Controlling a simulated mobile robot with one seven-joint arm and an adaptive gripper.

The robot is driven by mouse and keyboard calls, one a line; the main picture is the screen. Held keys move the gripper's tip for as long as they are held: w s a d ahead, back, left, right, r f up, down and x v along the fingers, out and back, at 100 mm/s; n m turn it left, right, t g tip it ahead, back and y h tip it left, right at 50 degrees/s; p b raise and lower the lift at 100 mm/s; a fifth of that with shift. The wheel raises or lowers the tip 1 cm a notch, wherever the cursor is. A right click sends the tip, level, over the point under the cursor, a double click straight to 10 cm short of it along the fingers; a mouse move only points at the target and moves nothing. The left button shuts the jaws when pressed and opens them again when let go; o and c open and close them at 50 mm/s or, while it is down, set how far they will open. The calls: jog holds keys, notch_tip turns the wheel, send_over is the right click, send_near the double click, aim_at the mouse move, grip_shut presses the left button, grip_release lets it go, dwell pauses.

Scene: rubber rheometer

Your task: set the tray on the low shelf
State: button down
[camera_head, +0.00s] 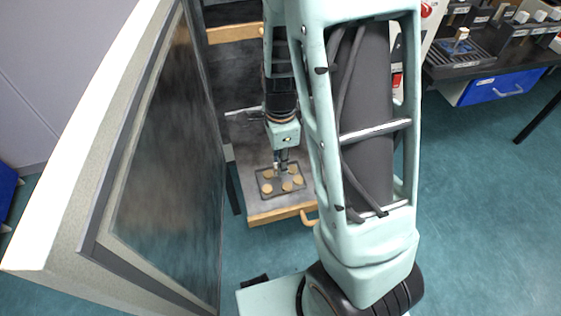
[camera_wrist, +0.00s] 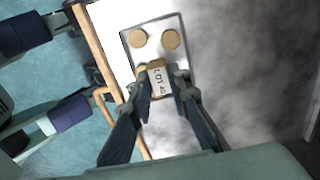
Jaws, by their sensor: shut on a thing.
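The tray (camera_head: 284,193) is a thin dark rectangle with several tan discs on it. It also shows in the wrist view (camera_wrist: 184,38), partly hidden behind my fingers. A tan block with a white "LOT" label (camera_wrist: 157,80) stands at its near side, between my fingertips. My gripper (camera_head: 281,163) points down over the tray, and its fingers (camera_wrist: 161,88) are closed on the labelled block. The low shelf (camera_head: 279,213) is a grey pulled-out board with a wooden front edge, directly under the tray. I cannot tell whether the tray touches it.
A large open door (camera_head: 165,150) stands close on the left. A wooden handle (camera_head: 309,216) juts from the shelf front. Another wooden edge (camera_head: 235,33) lies above and behind. A black bench (camera_head: 480,67) with racks and a blue drawer (camera_head: 497,88) is at upper right.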

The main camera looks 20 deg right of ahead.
jog(key=shift+f, duration=0.15)
jog(key=c, duration=1.8)
grip_release()
notch_tip(320, 180, up, 12)
jog(key=p, duration=0.3)
jog(key=shift+r, duration=0.2)
